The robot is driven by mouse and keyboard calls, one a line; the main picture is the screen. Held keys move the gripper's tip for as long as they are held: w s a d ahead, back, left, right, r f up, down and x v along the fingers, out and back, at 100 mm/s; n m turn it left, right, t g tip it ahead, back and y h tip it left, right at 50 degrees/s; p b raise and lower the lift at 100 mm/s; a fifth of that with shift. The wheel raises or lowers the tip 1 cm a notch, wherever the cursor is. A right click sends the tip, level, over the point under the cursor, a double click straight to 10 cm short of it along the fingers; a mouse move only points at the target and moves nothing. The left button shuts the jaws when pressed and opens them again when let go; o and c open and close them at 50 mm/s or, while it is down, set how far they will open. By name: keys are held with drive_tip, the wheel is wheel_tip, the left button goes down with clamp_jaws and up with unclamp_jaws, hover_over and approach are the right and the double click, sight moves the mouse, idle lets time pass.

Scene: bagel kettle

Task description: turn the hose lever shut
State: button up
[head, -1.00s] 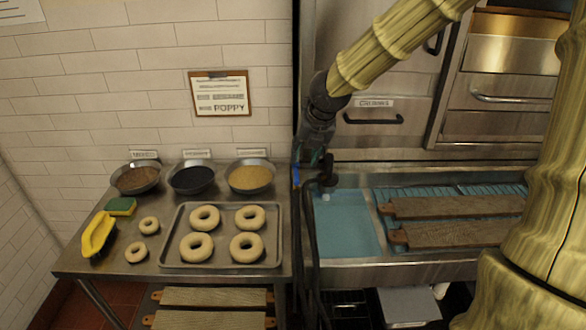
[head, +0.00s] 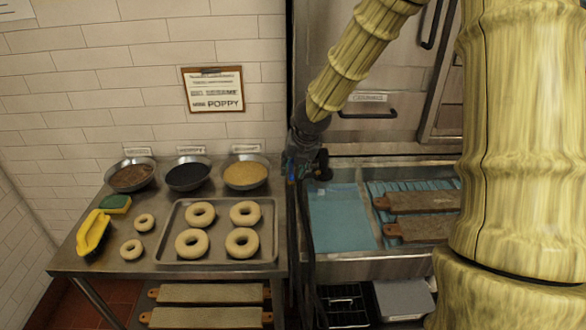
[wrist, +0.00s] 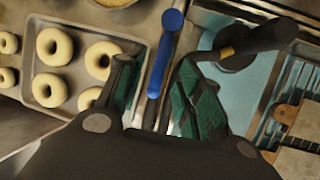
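The hose lever (wrist: 158,68) is a blue bar with a rounded end. In the wrist view it lies between my two green-padded fingers, with visible gaps on both sides. My gripper (wrist: 155,72) is open around it. In the head view my gripper (head: 301,168) is at the top of the dark hose (head: 306,240), and the lever shows only as a small blue bit (head: 290,166), mostly hidden. A black nozzle (wrist: 262,40) with a brass-coloured band is right of the fingers in the wrist view.
A tray (head: 164,232) of bagels and several topping bowls stand on the left table. A sink with blue water (head: 340,215) and wooden boards (head: 425,200) is at the right. A wall sign (head: 213,90) hangs behind.

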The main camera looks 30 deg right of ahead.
drive_tip(key=shift+w+f, duration=0.2)
drive_tip(key=shift+f, duration=0.35)
clamp_jaws()
drive_tip(key=shift+w+a, duration=0.1)
